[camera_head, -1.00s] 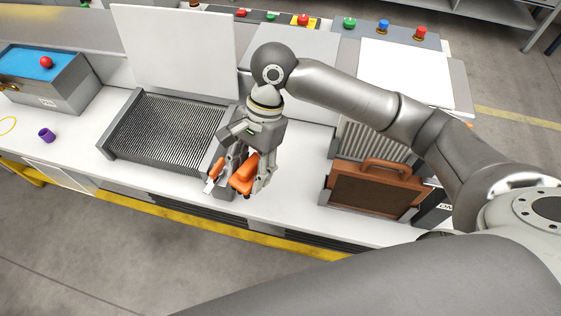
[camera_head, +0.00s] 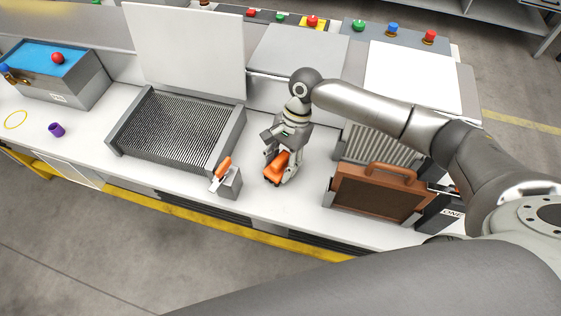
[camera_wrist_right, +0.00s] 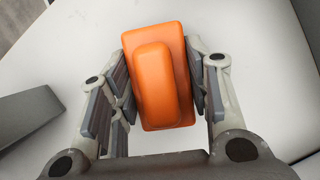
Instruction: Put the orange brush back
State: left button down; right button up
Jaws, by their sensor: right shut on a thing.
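The orange brush (camera_head: 277,166) is a block with a raised grip on top. It is between the fingers of my right gripper (camera_head: 281,172), which is shut on it over the white table. In the right wrist view the brush (camera_wrist_right: 158,75) fills the space between the two finger pads of the gripper (camera_wrist_right: 163,88). I cannot tell whether the brush touches the table. My left gripper is not in view.
A grey block (camera_head: 230,184) with an orange-handled tool (camera_head: 221,168) stands left of the gripper. A ribbed grey tray (camera_head: 178,130) lies further left. A brown case (camera_head: 378,190) stands to the right. White table is clear around the brush.

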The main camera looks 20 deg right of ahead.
jog(key=o, duration=1)
jog(key=shift+f, duration=0.15)
jog(key=b+v, duration=0.1)
jog(key=v, duration=1.1)
jog(key=shift+s+a+r, duration=0.1)
jog(key=shift+r, duration=0.15)
